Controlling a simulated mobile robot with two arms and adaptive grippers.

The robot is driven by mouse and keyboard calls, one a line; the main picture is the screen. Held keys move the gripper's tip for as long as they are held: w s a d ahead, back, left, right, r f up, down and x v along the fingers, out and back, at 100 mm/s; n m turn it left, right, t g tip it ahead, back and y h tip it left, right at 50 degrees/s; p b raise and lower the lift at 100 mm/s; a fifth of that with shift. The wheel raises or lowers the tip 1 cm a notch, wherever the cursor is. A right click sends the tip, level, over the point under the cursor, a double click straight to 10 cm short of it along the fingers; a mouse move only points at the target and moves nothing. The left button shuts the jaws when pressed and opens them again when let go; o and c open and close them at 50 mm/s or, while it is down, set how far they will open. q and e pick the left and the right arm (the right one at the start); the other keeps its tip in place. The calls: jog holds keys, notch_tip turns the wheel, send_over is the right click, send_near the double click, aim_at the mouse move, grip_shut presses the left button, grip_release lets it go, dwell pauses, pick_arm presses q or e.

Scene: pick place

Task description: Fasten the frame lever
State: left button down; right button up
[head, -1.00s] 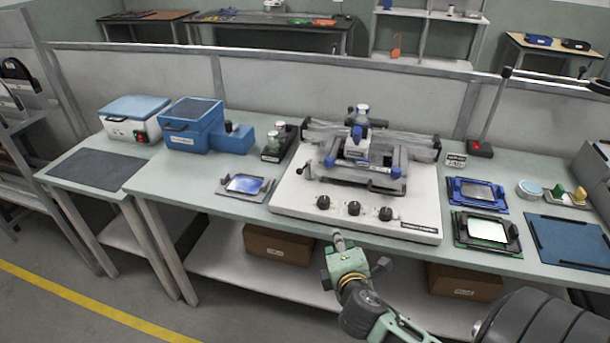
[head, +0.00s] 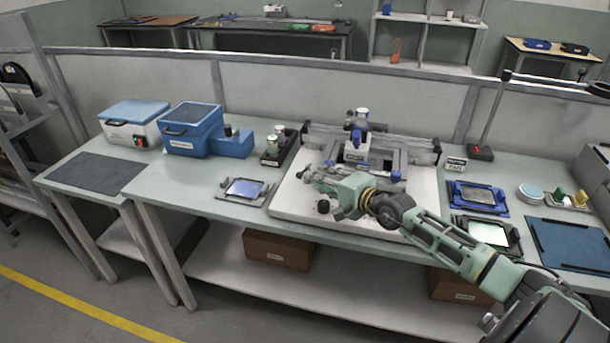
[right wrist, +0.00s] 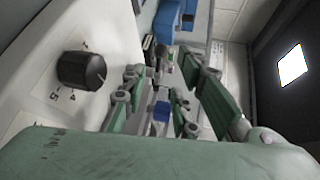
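The white machine base (head: 283,203) stands on the middle bench. It carries a grey fixture with rails (head: 410,145) and a blue-and-white upright head (head: 357,140). My right gripper (head: 310,176) is over the front left part of this base, beside the fixture. In the right wrist view the right gripper (right wrist: 160,85) has its green fingers apart, with nothing seen held between them. A black knob (right wrist: 82,70) on the base is close beside it. I cannot make out the frame lever clearly; my right arm hides part of the fixture's front. My left gripper is not in view.
A grey frame with a blue plate (head: 245,189) lies left of the base. A black tray (head: 275,160) with small bottles and blue boxes (head: 192,130) stand further left. Blue frames (head: 478,194) and a blue mat (head: 570,243) lie on the right.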

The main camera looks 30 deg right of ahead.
aim_at(302, 173)
jog(key=shift+b+x, duration=0.55)
jog(key=shift+x, duration=2.9)
jog(key=shift+c, duration=0.3)
grip_shut()
jog(key=shift+r, duration=0.1)
